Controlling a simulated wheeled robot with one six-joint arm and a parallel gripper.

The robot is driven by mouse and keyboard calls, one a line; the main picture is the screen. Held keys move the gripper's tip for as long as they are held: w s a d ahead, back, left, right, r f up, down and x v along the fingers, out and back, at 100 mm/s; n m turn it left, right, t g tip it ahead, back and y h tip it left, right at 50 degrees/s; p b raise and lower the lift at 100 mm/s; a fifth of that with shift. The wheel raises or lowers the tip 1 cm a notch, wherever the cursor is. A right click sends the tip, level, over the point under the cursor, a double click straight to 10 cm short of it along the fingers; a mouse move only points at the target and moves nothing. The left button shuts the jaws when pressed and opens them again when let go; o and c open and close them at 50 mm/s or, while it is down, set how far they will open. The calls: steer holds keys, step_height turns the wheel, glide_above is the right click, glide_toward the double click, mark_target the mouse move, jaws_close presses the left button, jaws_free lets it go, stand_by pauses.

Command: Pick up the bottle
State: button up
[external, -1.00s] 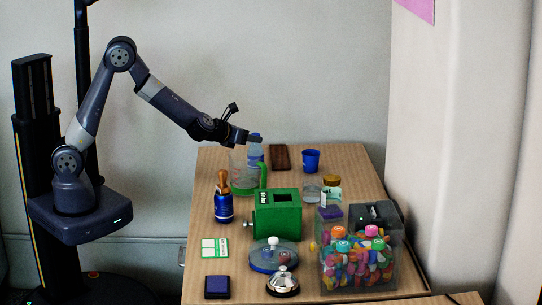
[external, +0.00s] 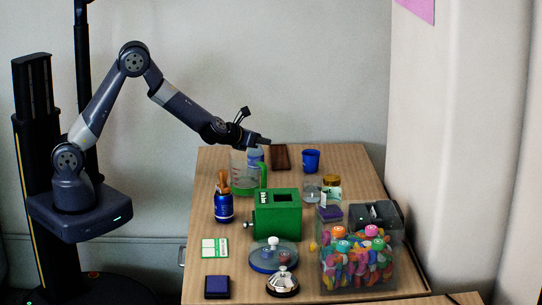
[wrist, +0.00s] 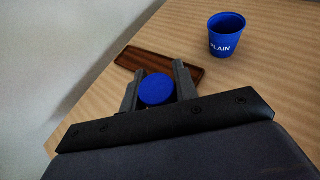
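The bottle (external: 256,158) is a pale blue, see-through bottle standing upright at the back of the table, behind the measuring jug (external: 244,180). My gripper (external: 264,141) is at its top and hides its upper end in the external view. In the wrist view, the bottle's round blue cap (wrist: 156,89) is seen from above, between the two fingers of my gripper (wrist: 157,84). The fingers are apart, one on each side of the cap. I cannot tell whether they touch it. The bottle's body is hidden under the cap in the wrist view.
A brown tray (external: 280,158) lies just right of the bottle. A blue cup (external: 311,161) stands farther right. A green box (external: 278,220), a blue can with brushes (external: 223,207) and a clear bin of colourful items (external: 357,268) stand nearer the front.

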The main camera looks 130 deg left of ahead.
jaws_close()
steer(key=shift+r, duration=0.1)
